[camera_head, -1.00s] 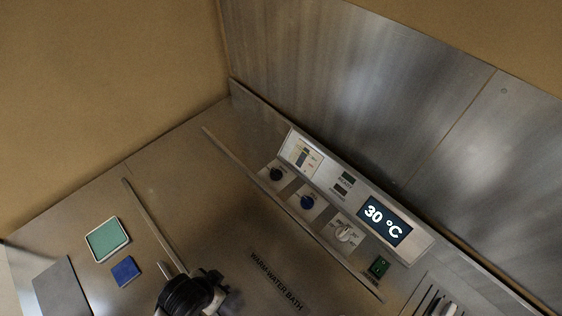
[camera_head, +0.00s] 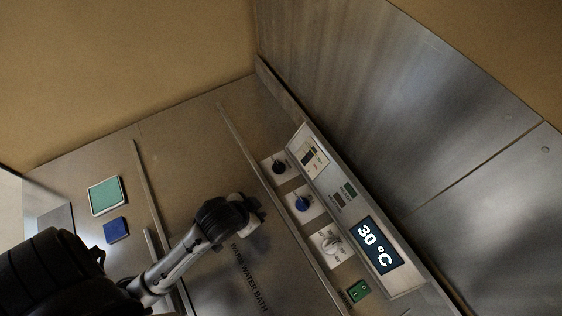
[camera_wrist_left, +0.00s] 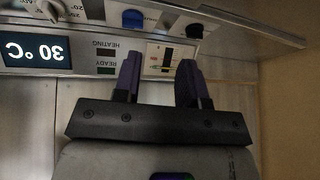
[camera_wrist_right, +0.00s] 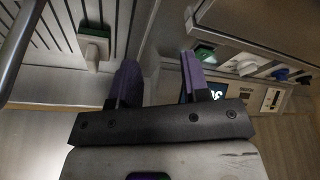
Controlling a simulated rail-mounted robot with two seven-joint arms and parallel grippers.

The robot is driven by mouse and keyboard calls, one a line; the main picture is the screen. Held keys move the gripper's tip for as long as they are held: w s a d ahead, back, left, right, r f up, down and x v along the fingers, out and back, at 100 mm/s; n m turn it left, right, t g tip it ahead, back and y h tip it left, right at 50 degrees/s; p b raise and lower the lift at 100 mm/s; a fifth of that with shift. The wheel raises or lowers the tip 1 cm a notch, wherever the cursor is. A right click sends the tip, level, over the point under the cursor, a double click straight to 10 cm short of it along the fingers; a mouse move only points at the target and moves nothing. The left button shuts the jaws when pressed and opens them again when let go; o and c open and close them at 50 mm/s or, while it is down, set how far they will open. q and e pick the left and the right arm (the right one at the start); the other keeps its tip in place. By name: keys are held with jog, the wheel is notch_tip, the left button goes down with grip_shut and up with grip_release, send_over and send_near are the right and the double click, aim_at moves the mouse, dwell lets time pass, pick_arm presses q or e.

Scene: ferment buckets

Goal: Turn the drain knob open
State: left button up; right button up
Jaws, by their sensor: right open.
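The sloped control panel holds a black knob (camera_head: 279,167), a blue knob (camera_head: 302,203) and a white dial (camera_head: 331,243). Their small labels are too blurred to show which is the drain knob. My left gripper (camera_head: 258,209) is left of the blue knob in the head view, apart from the knobs. In the left wrist view my left gripper (camera_wrist_left: 160,62) is open and empty, with the black knob (camera_wrist_left: 194,31) and blue knob (camera_wrist_left: 132,19) beyond its fingertips. In the right wrist view my right gripper (camera_wrist_right: 160,75) is open and empty; the head view does not show it.
A display (camera_head: 375,246) reads 30 °C, beside a green switch (camera_head: 359,291). A raised metal strip (camera_head: 240,146) runs along the knobs. A green pad (camera_head: 105,195) and blue pad (camera_head: 116,230) lie at the left. A metal wall (camera_head: 400,100) stands behind the panel.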

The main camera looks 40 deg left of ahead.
pick_arm(q)
jog(key=w+a+r+t, duration=0.15)
jog(key=w+r, duration=0.25)
jog(key=w, duration=0.4)
jog(key=w+a+r+m+y, duration=0.1)
jog(key=w+a+r, duration=0.1)
jog(key=w+r, duration=0.35)
jog(key=w+a+r+t, duration=0.1)
jog(key=w+a+r, duration=0.15)
jog(key=w, duration=0.75)
jog(key=n+g+h, duration=0.1)
jog(key=n+g, duration=0.8)
jog(key=n, duration=0.8)
send_near(279, 165)
notch_tip(279, 165, down, 9)
jog(key=shift+s+a+f, duration=0.1)
jog(key=shift+s, duration=0.05)
grip_shut()
